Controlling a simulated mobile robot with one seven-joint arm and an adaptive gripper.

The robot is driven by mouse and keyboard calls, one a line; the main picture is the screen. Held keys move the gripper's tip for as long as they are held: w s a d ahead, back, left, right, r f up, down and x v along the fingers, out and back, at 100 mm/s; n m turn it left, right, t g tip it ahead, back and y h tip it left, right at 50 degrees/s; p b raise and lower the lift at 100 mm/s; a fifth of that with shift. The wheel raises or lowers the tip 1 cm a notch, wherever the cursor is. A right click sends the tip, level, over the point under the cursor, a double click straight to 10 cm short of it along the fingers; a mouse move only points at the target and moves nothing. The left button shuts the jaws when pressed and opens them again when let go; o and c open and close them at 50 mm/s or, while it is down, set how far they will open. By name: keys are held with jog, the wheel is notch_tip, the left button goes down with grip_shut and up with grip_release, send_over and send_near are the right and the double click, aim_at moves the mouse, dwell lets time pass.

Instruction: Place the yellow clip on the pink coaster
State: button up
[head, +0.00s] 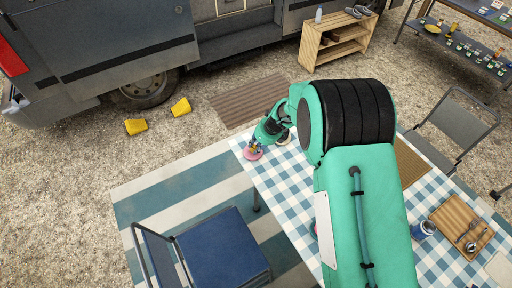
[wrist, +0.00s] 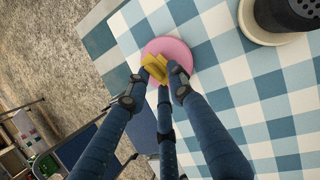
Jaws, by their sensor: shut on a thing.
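The pink coaster (wrist: 181,51) is a round disc on the checked tablecloth. In the head view the pink coaster (head: 253,154) lies near the table's far left corner. The yellow clip (wrist: 154,67) is between the fingertips of my gripper (wrist: 158,76) in the wrist view, over the lower left part of the coaster. My gripper is shut on the clip. In the head view my gripper (head: 254,146) is just above the coaster, and the clip is too small to make out clearly. I cannot tell whether the clip touches the coaster.
A dark cylinder (wrist: 290,12) on a pale round base stands near the coaster in the wrist view. A wooden tray (head: 460,226) and a blue cup (head: 424,230) are at the table's right. A blue chair (head: 215,248) stands beside the table. The cloth around the coaster is clear.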

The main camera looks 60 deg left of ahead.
jog(key=shift+f, duration=0.1)
dwell(0.3)
jog(key=o, duration=1)
jog(key=shift+c, duration=0.2)
jog(key=p+v, duration=0.3)
jog(key=v, duration=0.9)
